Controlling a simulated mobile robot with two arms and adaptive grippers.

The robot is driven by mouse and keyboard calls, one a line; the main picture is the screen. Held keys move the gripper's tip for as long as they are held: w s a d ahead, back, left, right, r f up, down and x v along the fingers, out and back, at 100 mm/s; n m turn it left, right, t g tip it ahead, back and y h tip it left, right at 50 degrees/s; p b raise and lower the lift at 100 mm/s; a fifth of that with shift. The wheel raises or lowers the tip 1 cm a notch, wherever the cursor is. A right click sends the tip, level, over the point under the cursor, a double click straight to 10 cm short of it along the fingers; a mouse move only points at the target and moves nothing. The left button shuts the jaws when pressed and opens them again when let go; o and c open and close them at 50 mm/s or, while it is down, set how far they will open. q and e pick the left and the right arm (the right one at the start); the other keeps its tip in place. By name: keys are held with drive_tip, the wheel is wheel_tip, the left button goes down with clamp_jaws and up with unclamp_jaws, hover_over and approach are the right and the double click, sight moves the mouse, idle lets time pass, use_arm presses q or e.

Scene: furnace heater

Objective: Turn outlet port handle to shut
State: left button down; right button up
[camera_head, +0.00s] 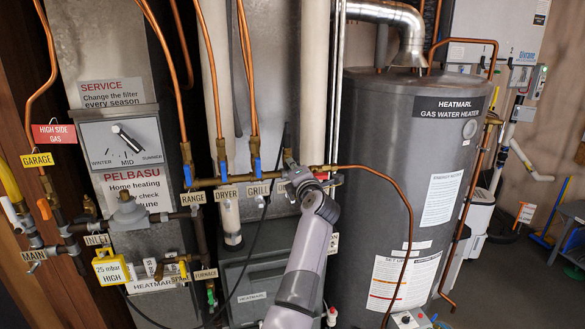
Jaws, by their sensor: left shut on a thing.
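My left gripper (298,177) reaches up from the bottom middle to the right end of the brass outlet pipe (235,180). It is shut on a small valve handle there, and its fingers and wrist hide most of that handle. A bit of red (322,176) shows just right of the fingers. Along the same pipe to the left are blue outlet handles, at the range port (187,175), the dryer port (222,148) and the grill port (257,165). A label (333,243) beside my wrist is partly hidden and I cannot read it. My right gripper is not in view.
The grey water heater (400,130) stands close to the right of my gripper. A copper pipe (370,172) curves from the gripper's spot down across its front. A black cable (262,225) hangs left of my arm. A yellow gauge tag (110,267) is at lower left.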

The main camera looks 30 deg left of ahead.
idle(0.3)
use_arm(q)
drive_tip(key=m, duration=0.4)
drive_tip(key=c, duration=1.5)
unclamp_jaws()
drive_tip(key=shift+v, duration=3.55)
drive_tip(key=shift+f+m, duration=0.15)
drive_tip(key=shift+m, duration=0.15)
